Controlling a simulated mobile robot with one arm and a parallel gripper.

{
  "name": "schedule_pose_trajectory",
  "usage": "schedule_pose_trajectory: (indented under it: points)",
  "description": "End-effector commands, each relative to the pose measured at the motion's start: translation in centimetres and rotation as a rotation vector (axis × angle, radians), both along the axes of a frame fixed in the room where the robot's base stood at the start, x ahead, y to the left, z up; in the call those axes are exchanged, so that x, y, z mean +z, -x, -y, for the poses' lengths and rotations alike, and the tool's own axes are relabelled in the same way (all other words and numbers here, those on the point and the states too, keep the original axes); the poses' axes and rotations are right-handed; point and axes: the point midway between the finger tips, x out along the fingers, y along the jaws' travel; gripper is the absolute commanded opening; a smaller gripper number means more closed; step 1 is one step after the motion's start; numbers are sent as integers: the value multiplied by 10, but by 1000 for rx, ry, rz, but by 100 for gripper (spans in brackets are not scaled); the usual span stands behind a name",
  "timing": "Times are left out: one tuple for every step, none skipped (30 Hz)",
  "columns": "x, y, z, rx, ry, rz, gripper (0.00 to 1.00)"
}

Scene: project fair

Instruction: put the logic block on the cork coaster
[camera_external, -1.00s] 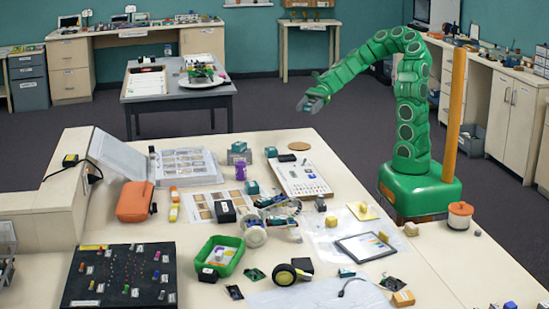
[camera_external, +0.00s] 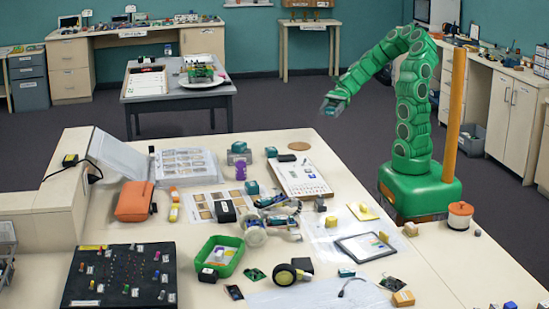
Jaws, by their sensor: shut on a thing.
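The cork coaster (camera_external: 299,146) is a flat, round brown disc near the back edge of the white table. Its top is bare. My gripper (camera_external: 331,106) is raised above and beyond the table's back edge, to the upper right of the coaster in the picture. It points down and to the left. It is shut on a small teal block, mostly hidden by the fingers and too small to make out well. Similar teal blocks stand on the table, one at the back (camera_external: 271,152) and one near the middle (camera_external: 252,187).
A white board with small parts (camera_external: 300,178) lies just in front of the coaster. A purple piece (camera_external: 240,172), a green tray (camera_external: 219,256) and a wheeled robot (camera_external: 270,220) stand left of and nearer than it.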

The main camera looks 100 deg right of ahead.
Motion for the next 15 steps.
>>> schedule_pose_trajectory:
  points:
    - [-6,0,-1,2,-5,-1,30]
    - [-9,0,-1,2,-5,-1,30]
    - [-11,0,-1,1,-4,-1,30]
    - [-13,0,-1,0,-4,-1,30]
    - [-15,0,0,0,-3,-2,30]
    - [-17,0,0,-1,-1,-1,30]
    - [-18,-1,0,0,0,-1,30]
    - [-19,-1,0,0,0,-1,30]
    - [-20,-3,1,0,1,-1,30]
    - [-21,-5,2,-1,2,0,30]
    - [-22,-7,3,-1,2,0,30]
    - [-24,-10,5,0,1,0,30]
    - [-25,-13,7,0,1,0,30]
    - [-27,-16,8,0,1,0,30]
    - [-29,-20,11,0,1,1,30]
